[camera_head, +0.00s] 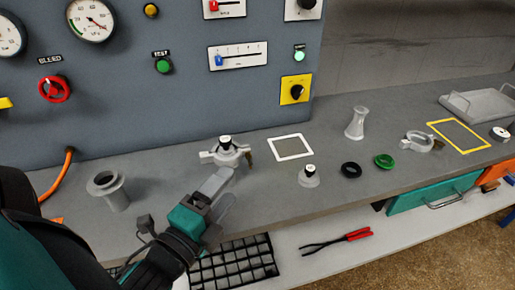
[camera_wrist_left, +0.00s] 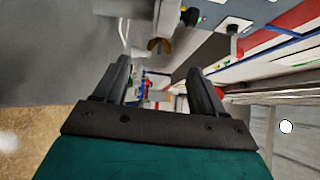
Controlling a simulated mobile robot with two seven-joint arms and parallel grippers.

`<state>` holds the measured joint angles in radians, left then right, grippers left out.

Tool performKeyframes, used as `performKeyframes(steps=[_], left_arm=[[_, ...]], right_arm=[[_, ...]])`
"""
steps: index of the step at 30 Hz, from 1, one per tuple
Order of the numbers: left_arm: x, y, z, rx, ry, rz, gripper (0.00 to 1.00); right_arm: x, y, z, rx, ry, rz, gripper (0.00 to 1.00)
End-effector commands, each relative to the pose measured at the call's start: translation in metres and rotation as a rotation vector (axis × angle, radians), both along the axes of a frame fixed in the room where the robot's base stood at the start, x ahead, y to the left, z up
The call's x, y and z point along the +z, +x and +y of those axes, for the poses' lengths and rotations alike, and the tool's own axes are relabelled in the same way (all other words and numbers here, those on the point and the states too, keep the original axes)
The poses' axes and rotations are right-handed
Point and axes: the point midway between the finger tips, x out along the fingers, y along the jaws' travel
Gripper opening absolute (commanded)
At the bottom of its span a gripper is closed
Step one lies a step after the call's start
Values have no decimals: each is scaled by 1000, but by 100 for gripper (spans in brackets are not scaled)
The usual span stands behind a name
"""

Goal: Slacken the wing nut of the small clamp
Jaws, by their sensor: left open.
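A grey clamp (camera_head: 226,151) sits around a small fitting with a black and white top on the bench, by the blue-grey panel. Its brownish wing nut (camera_head: 249,154) is at the clamp's right side. In the left wrist view a brass-coloured piece, apparently the wing nut (camera_wrist_left: 160,46), shows just beyond the fingertips, below a grey body. My left gripper (camera_head: 222,190) is open and empty, in front of the clamp and apart from the nut. A second, loose grey clamp (camera_head: 418,141) lies farther right with a brownish nut. My right gripper is in neither view.
A grey flanged tube (camera_head: 108,190) stands left of my left gripper. A small fitting (camera_head: 309,177), a black ring (camera_head: 351,170), a green ring (camera_head: 384,161) and a flared pipe (camera_head: 357,123) stand to the right. Red pliers (camera_head: 340,241) lie on the lower shelf.

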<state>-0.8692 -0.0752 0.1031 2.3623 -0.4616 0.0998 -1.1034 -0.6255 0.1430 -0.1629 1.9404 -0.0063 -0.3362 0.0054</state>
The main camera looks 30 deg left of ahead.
Motion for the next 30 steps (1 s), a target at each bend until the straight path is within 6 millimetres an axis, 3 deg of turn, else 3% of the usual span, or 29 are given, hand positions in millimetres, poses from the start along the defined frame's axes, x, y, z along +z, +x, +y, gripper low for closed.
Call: performKeyframes(steps=[18,24,30], left_arm=[[3,95,7,-2,-2,-3,70],[1,111,8,-1,-2,0,70],[1,115,9,-1,-3,1,70]], right_arm=[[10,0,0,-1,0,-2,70],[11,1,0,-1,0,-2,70],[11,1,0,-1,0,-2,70]])
